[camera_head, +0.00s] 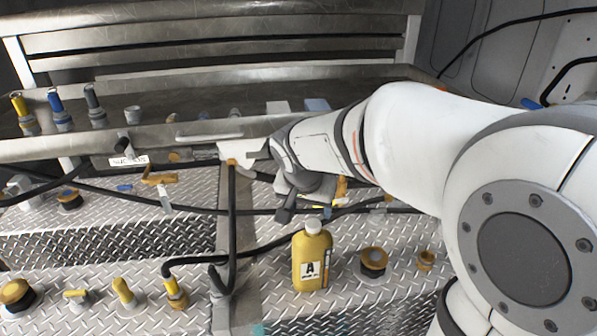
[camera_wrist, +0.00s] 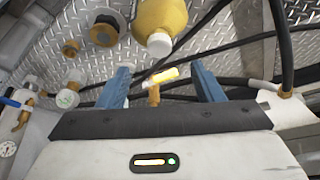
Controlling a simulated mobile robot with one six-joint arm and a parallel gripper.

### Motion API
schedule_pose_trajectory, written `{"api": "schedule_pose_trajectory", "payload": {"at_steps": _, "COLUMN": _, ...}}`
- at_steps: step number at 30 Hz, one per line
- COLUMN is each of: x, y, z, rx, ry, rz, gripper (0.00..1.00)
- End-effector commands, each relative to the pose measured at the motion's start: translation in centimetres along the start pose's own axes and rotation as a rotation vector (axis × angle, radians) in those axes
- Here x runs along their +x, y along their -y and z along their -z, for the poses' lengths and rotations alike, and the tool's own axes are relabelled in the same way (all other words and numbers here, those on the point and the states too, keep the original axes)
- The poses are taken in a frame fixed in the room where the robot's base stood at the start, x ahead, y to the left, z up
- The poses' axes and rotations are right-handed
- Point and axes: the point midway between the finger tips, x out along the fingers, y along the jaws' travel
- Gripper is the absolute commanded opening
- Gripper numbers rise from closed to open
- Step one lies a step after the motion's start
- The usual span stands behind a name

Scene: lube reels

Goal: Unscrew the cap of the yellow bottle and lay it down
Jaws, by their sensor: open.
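The yellow bottle (camera_head: 312,262) stands upright on the diamond-plate surface, with a label "A" on its front. Its pale cap (camera_head: 313,227) is on its neck. In the wrist view the bottle (camera_wrist: 165,14) is at the top, with the whitish cap (camera_wrist: 159,44) facing the camera. My gripper (camera_wrist: 165,80) is open, with its two blue fingers apart and no bottle or cap between them. In the head view my gripper (camera_head: 287,205) is behind and slightly left of the bottle, above its cap level, and partly hidden by my arm.
A capped round fitting (camera_head: 373,262) stands right of the bottle. A black hose (camera_head: 265,247) runs close on the left. Several yellow fittings (camera_head: 122,292) stand at the front left. A yellow-handled valve (camera_wrist: 160,77) shows beyond the fingers. A metal shelf (camera_head: 200,85) lies behind.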

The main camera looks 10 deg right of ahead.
Motion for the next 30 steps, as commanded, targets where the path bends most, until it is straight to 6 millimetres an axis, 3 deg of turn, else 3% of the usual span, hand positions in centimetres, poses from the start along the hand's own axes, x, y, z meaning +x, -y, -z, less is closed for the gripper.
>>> {"api": "schedule_pose_trajectory", "payload": {"at_steps": 9, "x": 4.7, "y": -0.1, "z": -0.1, "rx": 0.001, "ry": 0.005, "rz": -0.002, "gripper": 0.61}}
{"api": "schedule_pose_trajectory", "payload": {"at_steps": 15, "x": 6.8, "y": -0.1, "z": -0.1, "rx": 0.000, "ry": 0.003, "rz": -0.002, "gripper": 0.61}}
{"api": "schedule_pose_trajectory", "payload": {"at_steps": 26, "x": 7.3, "y": 0.0, "z": -0.1, "rx": 0.000, "ry": 0.001, "rz": 0.001, "gripper": 0.61}}
{"api": "schedule_pose_trajectory", "payload": {"at_steps": 30, "x": 7.3, "y": 0.0, "z": -0.1, "rx": 0.000, "ry": 0.001, "rz": 0.001, "gripper": 0.49}}
